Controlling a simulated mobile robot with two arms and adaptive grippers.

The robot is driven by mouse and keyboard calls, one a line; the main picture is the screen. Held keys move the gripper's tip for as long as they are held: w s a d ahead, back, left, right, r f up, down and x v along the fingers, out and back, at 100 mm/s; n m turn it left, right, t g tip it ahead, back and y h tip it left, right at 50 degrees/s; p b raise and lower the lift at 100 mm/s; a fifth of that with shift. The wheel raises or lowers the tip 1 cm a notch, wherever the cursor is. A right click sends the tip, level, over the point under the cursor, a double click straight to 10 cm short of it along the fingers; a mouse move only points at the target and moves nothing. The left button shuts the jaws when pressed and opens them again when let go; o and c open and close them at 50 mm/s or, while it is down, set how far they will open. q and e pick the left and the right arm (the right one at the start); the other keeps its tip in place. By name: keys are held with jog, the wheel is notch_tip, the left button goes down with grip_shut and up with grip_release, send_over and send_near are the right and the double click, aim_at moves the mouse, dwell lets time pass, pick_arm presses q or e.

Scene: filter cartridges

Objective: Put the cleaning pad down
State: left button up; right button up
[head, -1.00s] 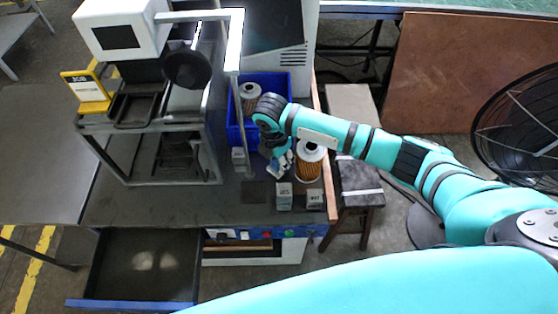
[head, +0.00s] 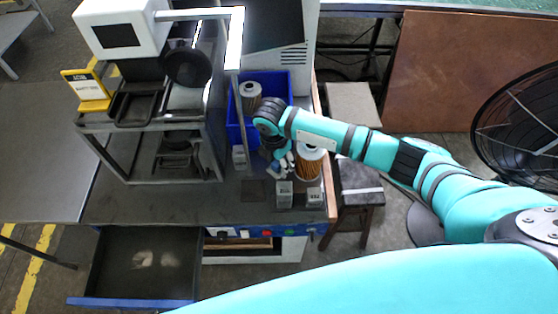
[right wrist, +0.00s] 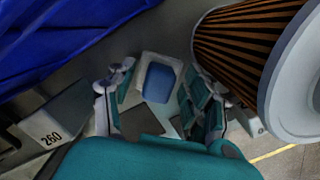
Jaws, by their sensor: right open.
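The cleaning pad, which I take to be the small blue and white block (right wrist: 158,82), shows in the right wrist view between my open fingers. It appears to lie on the dark bench top, with a gap to the fingers on both sides. My right gripper (right wrist: 158,95) is open over it. In the head view the right gripper (head: 281,165) is low over the bench, between the blue bin and an orange pleated filter. The pad is mostly hidden by the gripper there. My left gripper is not in view.
The orange filter (head: 309,163) stands close right of the gripper. The blue bin (head: 237,134) holds a grey filter (head: 250,95). Small grey boxes (head: 284,194) stand in front, and a box marked 260 (right wrist: 52,130) is beside the gripper. An open drawer (head: 140,265) is at lower left.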

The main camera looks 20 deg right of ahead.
aim_at(275, 164)
notch_tip(275, 164, up, 12)
jog(key=a+b, duration=0.1)
jog(key=shift+s+a, duration=0.15)
jog(key=shift+s, duration=0.2)
dwell(0.4)
